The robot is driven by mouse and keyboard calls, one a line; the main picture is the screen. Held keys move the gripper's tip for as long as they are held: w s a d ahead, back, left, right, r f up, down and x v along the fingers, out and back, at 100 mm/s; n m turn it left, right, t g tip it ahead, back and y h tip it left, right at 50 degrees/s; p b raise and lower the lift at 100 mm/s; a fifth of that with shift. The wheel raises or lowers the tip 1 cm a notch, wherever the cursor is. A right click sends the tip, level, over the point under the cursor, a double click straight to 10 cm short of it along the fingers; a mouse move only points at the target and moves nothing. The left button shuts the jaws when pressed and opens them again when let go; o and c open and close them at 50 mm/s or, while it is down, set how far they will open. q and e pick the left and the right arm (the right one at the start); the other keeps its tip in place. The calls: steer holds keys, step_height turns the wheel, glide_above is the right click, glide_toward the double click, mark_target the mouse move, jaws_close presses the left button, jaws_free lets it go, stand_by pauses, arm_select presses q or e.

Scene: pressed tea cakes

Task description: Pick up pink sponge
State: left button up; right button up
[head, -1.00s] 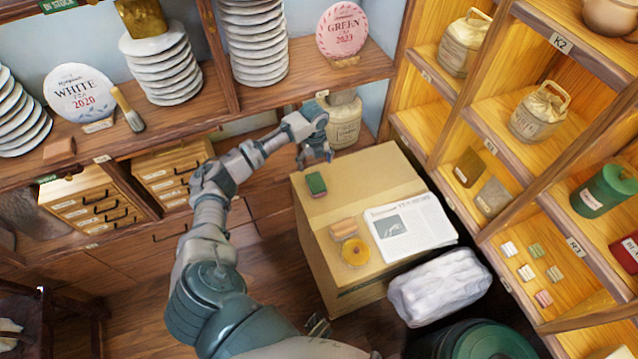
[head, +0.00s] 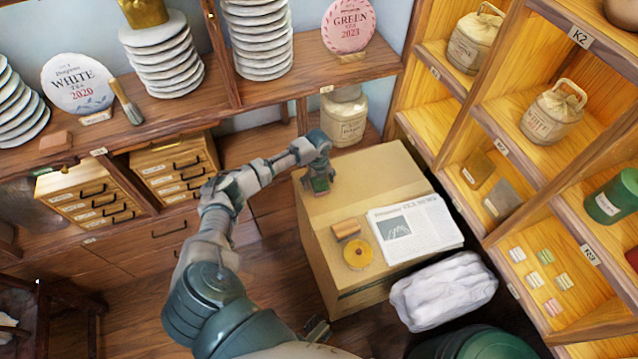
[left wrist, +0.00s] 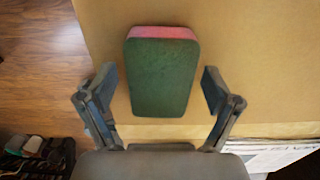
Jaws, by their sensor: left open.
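The sponge (left wrist: 160,75) is a block with a dark green upper face and a pink side showing along one edge. It lies on the cardboard box (head: 390,170), near its far left part. My left gripper (head: 318,178) is over the sponge and hides most of it in the head view. In the left wrist view its two fingers are open, one on each side of the sponge, with a visible gap to each. Nothing is held.
On the box, a newspaper (head: 418,228), a small tan block (head: 346,229) and a round yellow item (head: 357,254) lie nearer me. A white wrapped bundle (head: 444,290) is beside the box. A cream jar (head: 344,118) stands behind it. Shelves close in the right side.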

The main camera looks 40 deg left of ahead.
arm_select(q)
steer(key=c, duration=0.8)
steer(key=shift+r, duration=0.1)
steer(key=shift+r, duration=0.2)
step_height(320, 180, up, 9)
steer(key=shift+p, duration=1.05)
steer(key=shift+r, duration=0.3)
arm_select(e)
steer(key=s+x, duration=0.1)
steer(key=x, duration=0.5)
steer(key=shift+f, duration=0.15)
arm_select(q)
steer(key=shift+c, duration=0.4)
